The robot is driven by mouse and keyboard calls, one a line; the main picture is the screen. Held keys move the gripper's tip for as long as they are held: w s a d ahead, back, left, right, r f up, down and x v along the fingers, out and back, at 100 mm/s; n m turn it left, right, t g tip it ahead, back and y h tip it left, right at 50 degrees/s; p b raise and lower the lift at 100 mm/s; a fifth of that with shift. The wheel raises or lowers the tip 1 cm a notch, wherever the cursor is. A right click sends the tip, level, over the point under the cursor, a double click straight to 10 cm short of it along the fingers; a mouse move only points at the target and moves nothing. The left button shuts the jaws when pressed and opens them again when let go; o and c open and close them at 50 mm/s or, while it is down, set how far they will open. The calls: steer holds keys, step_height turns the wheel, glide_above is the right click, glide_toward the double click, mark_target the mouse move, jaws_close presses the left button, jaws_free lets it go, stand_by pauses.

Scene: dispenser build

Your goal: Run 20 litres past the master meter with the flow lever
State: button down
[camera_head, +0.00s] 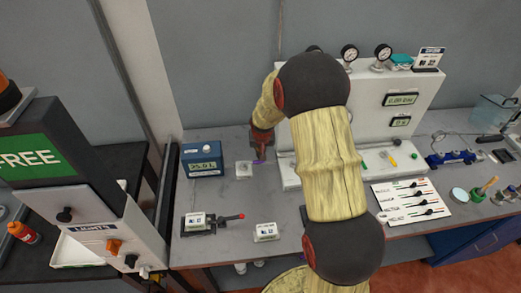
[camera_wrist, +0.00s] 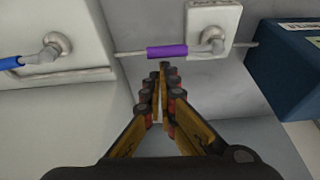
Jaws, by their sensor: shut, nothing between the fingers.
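A blue meter box (camera_head: 202,160) with a display that seems to read 25.0 L stands left of my gripper. Its edge also shows at the right of the wrist view (camera_wrist: 285,70). Beside it is a white valve plate (camera_head: 243,170) with a purple-handled lever (camera_wrist: 167,52); the plate's label is not readable, so I cannot confirm that this is the flow lever. The purple handle points left in the wrist view. My gripper (camera_head: 261,152) is shut and empty, its fingertips (camera_wrist: 162,80) just below the purple handle; contact cannot be told.
A blue-handled lever (camera_wrist: 12,63) sits on a white base at left in the wrist view. A white gauge panel (camera_head: 420,115) stands right, partly hidden by my arm.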

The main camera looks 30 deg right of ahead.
steer(key=shift+b, duration=0.4)
steer(key=shift+s+f+b, duration=0.1)
steer(key=shift+s+b, duration=0.05)
steer(key=shift+b, duration=0.15)
steer(key=shift+m, duration=0.3)
